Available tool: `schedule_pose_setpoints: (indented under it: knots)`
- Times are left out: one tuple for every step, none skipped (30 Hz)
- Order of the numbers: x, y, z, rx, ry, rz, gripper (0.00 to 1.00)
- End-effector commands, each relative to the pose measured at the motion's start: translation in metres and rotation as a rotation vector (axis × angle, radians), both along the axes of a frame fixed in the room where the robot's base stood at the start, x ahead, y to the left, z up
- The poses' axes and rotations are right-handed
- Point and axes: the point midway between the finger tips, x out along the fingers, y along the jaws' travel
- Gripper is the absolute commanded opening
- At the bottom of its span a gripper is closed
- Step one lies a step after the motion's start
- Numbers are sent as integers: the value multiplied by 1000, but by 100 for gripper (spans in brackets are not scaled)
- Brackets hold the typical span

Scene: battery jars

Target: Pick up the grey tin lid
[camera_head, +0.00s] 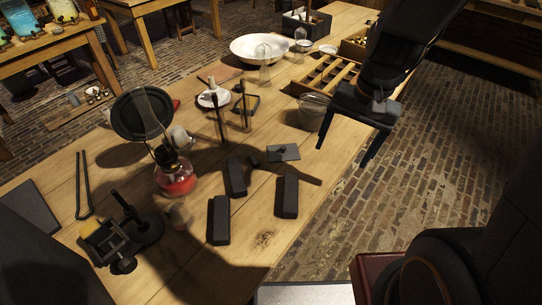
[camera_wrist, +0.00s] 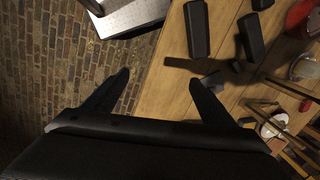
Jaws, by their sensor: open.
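The grey tin lid (camera_head: 283,153) is a flat, dark grey square with a small knob on top. It lies on the wooden table beyond the black blocks in the head view. In the wrist view a grey patch beside the right finger seems to be the lid (camera_wrist: 214,82), partly hidden by that finger. My gripper (camera_head: 343,155) is open and empty, with its fingers pointing down near the table's right edge, to the right of the lid. In the wrist view my gripper (camera_wrist: 160,78) spans the table edge, one finger over the brick floor.
Several black blocks (camera_head: 287,196) lie near the lid. A glass jar (camera_head: 314,112) and a compartment tray (camera_head: 327,75) stand behind it. A flask with red liquid (camera_head: 175,178) and thin upright rods (camera_head: 220,120) stand to the left. The table's front right corner is mostly clear.

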Motion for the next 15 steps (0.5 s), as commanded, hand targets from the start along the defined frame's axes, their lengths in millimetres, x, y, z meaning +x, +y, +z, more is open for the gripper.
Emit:
schedule_pose_setpoints:
  knots:
    - [14, 8, -13, 50, 45, -148, 78]
    - [22, 14, -18, 84, 72, -248, 78]
    - [34, 23, -24, 128, 110, -375, 78]
    - [43, 29, -28, 161, 140, -466, 78]
    - [53, 35, -32, 193, 167, -556, 78]
    - [65, 43, -38, 234, 206, -667, 78]
    - [74, 48, -41, 262, 232, -745, 78]
    - [82, 52, -44, 288, 258, -815, 78]
    - [93, 58, -47, 321, 288, -896, 78]
    - [99, 61, -49, 342, 310, -950, 78]
    - [106, 64, -51, 360, 328, -996, 78]
    - [112, 68, -53, 380, 349, -1045, 78]
    - [116, 69, -53, 392, 360, -1075, 78]
    - [119, 71, -54, 401, 370, -1098, 78]
    - [122, 73, -56, 409, 380, -1118, 78]
